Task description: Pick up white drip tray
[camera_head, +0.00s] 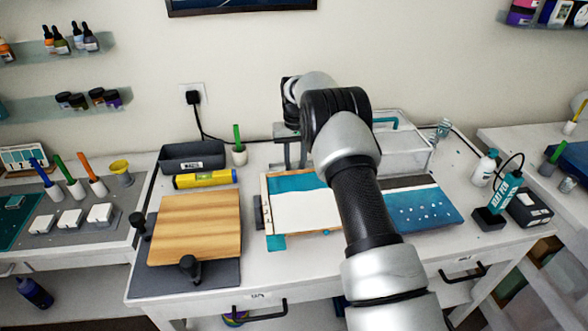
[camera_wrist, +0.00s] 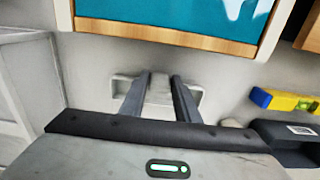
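In the wrist view a pale, low piece with raised ends (camera_wrist: 160,90) lies on the table behind the wooden frame. It looks like the white drip tray, but little of it shows. My gripper (camera_wrist: 161,76) is open, its two dark fingers apart above this piece, with part of it visible between them. I cannot tell whether the fingers touch it. In the head view my arm crosses the middle of the table and my gripper (camera_head: 290,158) points down behind the framed panel. I cannot make out the tray there.
The wood-framed teal and white panel (camera_head: 300,208) is just in front of my gripper. A clear box (camera_head: 405,155) stands to the right. A yellow level (camera_head: 205,179), a white cup with a green handle (camera_head: 239,155) and a dark bin (camera_head: 192,157) are left.

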